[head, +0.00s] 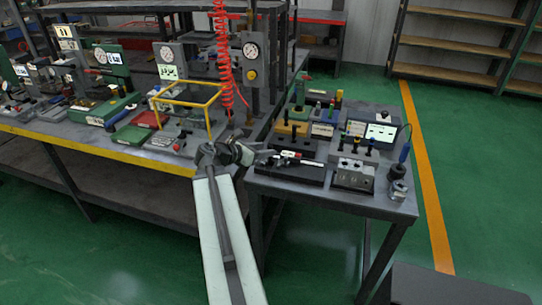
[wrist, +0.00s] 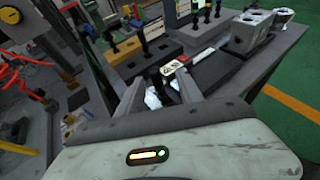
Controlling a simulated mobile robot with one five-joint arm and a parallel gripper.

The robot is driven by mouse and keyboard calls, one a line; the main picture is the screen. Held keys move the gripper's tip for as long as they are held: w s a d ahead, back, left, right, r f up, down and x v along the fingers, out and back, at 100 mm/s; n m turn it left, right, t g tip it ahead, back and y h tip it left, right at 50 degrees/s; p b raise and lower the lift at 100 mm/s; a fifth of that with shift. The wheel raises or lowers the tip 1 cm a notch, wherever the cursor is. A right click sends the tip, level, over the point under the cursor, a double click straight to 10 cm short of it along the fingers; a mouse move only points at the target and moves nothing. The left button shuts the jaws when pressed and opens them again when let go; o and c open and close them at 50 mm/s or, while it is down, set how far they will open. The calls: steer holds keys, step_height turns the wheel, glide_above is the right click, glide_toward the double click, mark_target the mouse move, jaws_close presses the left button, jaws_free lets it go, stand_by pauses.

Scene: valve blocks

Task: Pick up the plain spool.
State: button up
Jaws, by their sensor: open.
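My gripper (head: 262,157) is over the left edge of the small grey table. In the wrist view its two fingers (wrist: 160,88) are apart, with pale and dark shapes seen between them that I cannot make out. Just beyond the fingertips is a small part with a red and white label (wrist: 173,66), on a long dark block (head: 290,171). Several dark upright pegs or spools (head: 349,146) stand in blocks on the small table; some show in the wrist view (wrist: 206,16). I cannot tell which piece is the plain spool.
A grey block with round holes (head: 353,177) and a metal cup (head: 398,190) are at the table's front right. A display (head: 380,132) stands behind. A yellow-edged bench (head: 100,148) with gauges and a yellow frame (head: 185,104) is left. A red coiled hose (head: 224,60) hangs nearby.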

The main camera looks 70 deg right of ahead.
steer(key=b+x, duration=0.1)
steer(key=x, duration=0.1)
steer(key=shift+d+f, duration=0.2)
steer(key=shift+f, duration=0.05)
steer(key=x, duration=0.1)
steer(key=b+x, duration=0.1)
steer(key=x, duration=0.1)
steer(key=b+x, duration=0.1)
steer(key=x, duration=0.1)
steer(key=shift+w+d+f, duration=0.1)
steer(key=shift+w+f, duration=0.2)
steer(key=shift+w, duration=0.05)
steer(key=shift+r, duration=0.1)
jaws_close()
